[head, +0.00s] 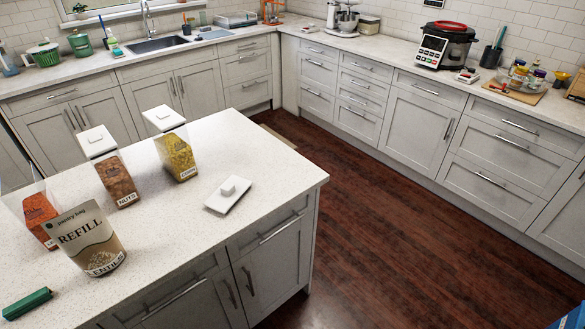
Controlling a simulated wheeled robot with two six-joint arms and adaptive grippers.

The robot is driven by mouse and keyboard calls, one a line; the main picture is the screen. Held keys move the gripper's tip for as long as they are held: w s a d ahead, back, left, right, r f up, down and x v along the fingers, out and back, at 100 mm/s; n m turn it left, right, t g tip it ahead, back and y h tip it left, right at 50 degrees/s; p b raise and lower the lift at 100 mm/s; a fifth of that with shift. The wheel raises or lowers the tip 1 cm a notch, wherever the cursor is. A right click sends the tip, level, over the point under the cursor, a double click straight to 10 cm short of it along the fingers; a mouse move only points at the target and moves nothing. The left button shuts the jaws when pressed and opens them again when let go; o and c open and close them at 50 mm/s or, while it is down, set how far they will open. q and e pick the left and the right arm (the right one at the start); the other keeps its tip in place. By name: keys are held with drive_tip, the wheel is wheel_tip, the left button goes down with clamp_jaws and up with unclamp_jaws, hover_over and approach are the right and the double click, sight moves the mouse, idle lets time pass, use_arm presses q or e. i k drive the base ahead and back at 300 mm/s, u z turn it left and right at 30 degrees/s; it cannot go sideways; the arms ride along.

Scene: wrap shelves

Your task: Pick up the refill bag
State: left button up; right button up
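The refill bag (88,238) stands upright on the white speckled island counter, near its left side. Nothing touches the bag from my side.
Two clear containers with white lids, one of nuts (118,182) and one of yellow contents (177,155), stand behind the bag. A loose white lid (228,194) lies to the right. A green object (27,304) lies at front left. The island's middle (165,235) is clear.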

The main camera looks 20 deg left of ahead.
sight(84, 233)
drive_tip(key=u, duration=2)
